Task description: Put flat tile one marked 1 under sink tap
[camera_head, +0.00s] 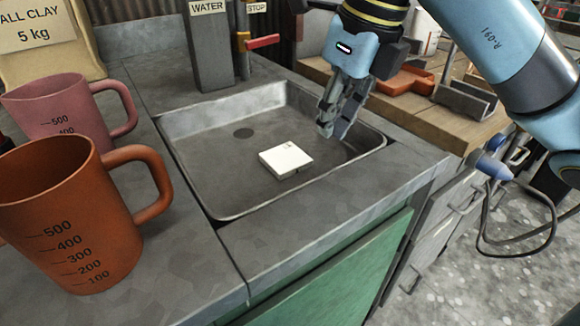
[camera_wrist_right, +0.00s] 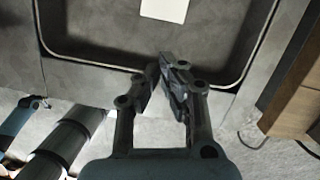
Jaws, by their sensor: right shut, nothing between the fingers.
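The white square tile (camera_head: 286,159) lies flat in the grey sink basin (camera_head: 218,122), right of the drain hole. It has a small dark mark near its far edge that I cannot read. In the right wrist view the tile (camera_wrist_right: 165,9) shows at the top edge, partly cut off. The sink tap (camera_head: 210,45) is a grey column with a WATER label behind the basin; its upper end is out of view. My right gripper (camera_head: 325,130) is shut and empty, above the basin's right side, apart from the tile. My left gripper is not in view.
An orange measuring jug (camera_head: 70,220) and a pink jug (camera_head: 55,105) stand on the counter left of the basin. A red lever (camera_head: 263,41) juts out beside the tap. A wooden bench (camera_head: 440,120) is at the right. The basin floor around the tile is clear.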

